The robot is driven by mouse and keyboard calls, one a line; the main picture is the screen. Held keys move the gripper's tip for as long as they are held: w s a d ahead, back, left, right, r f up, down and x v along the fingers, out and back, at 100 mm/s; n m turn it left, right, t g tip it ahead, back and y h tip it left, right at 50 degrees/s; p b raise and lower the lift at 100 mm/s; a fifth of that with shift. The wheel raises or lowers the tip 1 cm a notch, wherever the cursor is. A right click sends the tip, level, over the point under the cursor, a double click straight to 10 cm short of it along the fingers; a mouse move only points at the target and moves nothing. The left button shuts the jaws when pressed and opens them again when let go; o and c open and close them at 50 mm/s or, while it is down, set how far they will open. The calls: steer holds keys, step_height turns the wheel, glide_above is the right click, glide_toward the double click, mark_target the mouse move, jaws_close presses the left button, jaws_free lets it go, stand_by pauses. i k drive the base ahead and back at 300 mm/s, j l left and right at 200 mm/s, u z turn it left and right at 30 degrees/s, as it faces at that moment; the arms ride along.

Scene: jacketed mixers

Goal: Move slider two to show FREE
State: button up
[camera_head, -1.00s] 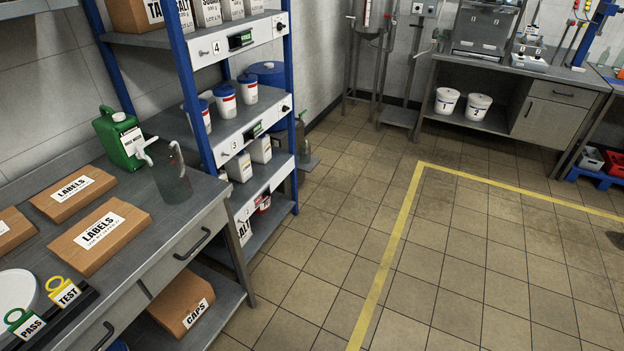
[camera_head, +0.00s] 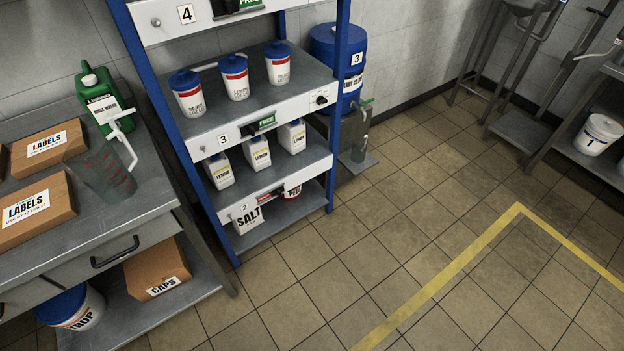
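Shelf two's front strip (camera_head: 285,184) is the lowest labelled one on the blue rack, with a small "2" plate (camera_head: 243,208). Its slider sign (camera_head: 262,196) shows a red or pink face; its wording is too small to read. The shelf three sign (camera_head: 265,121) is green and reads FREE. The shelf four sign (camera_head: 248,4), at the top edge, is also green and reads FREE. My gripper is not in view.
A steel bench (camera_head: 150,200) with boxes and a green jug (camera_head: 101,100) stands left of the rack. A blue drum (camera_head: 336,50) stands behind the rack's right side. The tiled floor (camera_head: 400,220) in front and to the right is clear, with a yellow line (camera_head: 455,268).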

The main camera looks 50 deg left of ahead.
mark_target(278, 191)
steer(key=i+u, duration=0.4)
steer(key=i+l+u, duration=0.2)
steer(key=i+u, duration=0.2)
steer(key=i+l+u, duration=0.5)
steer(key=u, duration=0.3)
steer(key=i+l+u, duration=0.25)
steer(key=u, duration=0.15)
steer(key=i+l+u, duration=0.2)
steer(key=u, duration=0.25)
steer(key=i+l+u, duration=0.1)
steer(key=l+u, duration=0.75)
steer(key=i+j, duration=0.05)
